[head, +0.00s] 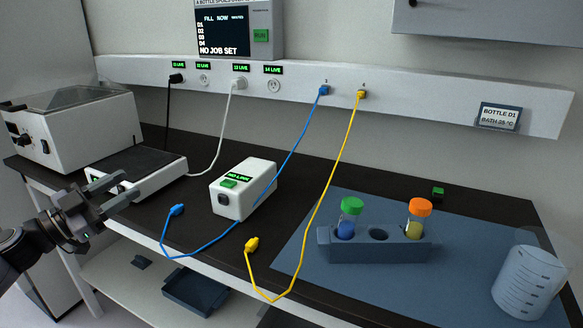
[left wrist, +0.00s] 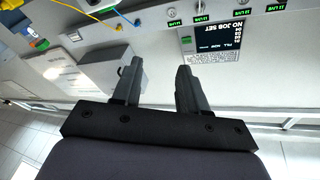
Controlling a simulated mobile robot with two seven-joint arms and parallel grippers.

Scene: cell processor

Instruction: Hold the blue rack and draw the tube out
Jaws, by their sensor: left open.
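The blue rack (head: 375,250) stands on the blue mat at the right of the bench in the head view. It holds a tube with a green cap (head: 351,207) and blue contents at its left end. A tube with an orange cap (head: 419,209) and yellow contents stands toward its right end. A hole between them is empty. My left gripper (head: 121,190) is open and empty at the bench's front left edge, far left of the rack. Its two fingers also show in the left wrist view (left wrist: 157,82). My right gripper is not in view.
A white box (head: 243,188) stands mid-bench beside loose blue (head: 201,246) and yellow (head: 327,190) cables. A beaker (head: 528,280) stands at the mat's right. A flat device (head: 136,172) lies near my left gripper. The mat (head: 310,285) is bare in front of the rack.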

